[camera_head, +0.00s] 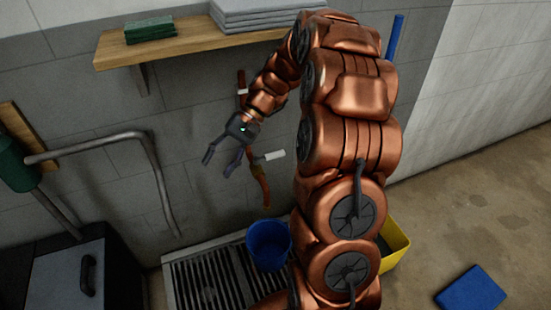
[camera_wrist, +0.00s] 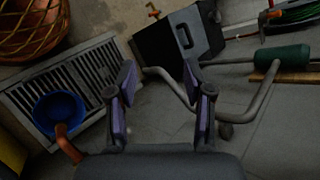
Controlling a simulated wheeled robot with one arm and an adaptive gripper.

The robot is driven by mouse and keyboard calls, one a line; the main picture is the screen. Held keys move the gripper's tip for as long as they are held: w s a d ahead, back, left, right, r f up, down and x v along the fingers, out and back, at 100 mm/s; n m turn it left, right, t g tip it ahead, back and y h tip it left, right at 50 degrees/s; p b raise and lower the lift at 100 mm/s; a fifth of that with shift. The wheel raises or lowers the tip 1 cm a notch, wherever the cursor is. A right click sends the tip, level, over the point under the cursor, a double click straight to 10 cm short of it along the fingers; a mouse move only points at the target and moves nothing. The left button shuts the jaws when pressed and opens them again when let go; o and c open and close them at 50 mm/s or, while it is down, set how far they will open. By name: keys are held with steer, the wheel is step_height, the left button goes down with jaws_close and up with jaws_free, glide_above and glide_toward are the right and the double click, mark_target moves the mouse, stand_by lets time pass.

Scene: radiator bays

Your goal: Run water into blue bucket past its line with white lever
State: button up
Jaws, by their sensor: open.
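The blue bucket (camera_head: 268,245) stands upright on the slatted drain grate (camera_head: 215,280), below a copper spout (camera_head: 264,190). It also shows in the wrist view (camera_wrist: 60,112), with the end of the copper spout (camera_wrist: 68,145) over its rim. I cannot see a water level or line inside it. The white lever (camera_head: 268,157) sticks out to the right from the pipe on the wall. My gripper (camera_head: 219,164) is open and empty, in the air to the left of the lever. Its two fingers (camera_wrist: 160,100) stand apart in the wrist view, with nothing between them.
A wooden shelf (camera_head: 200,46) with folded cloths is above. A bent grey pipe (camera_head: 155,165) with a green cylinder (camera_head: 14,165) is on the left, over a dark box (camera_head: 75,280). A yellow bin (camera_head: 394,243) stands right of the grate. A blue mat (camera_head: 471,289) lies on the floor.

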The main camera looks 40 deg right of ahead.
steer(key=w+d+f+m+t+y, duration=0.2)
steer(key=w+d+f, duration=0.25)
steer(key=d, duration=0.25)
steer(key=m+t+b, duration=0.2)
steer(key=m+t, duration=0.3)
steer(key=t, duration=0.3)
glide_toward(283, 153)
steer(key=shift+y, duration=0.4)
steer(key=x, duration=0.5)
steer(key=shift+w+f, duration=0.1)
steer(key=shift+f, duration=0.25)
steer(key=shift+p+x, duration=0.4)
steer(key=shift+x, duration=3.35)
steer(key=shift+f, duration=0.1)
steer(key=shift+c, duration=0.4)
jaws_close()
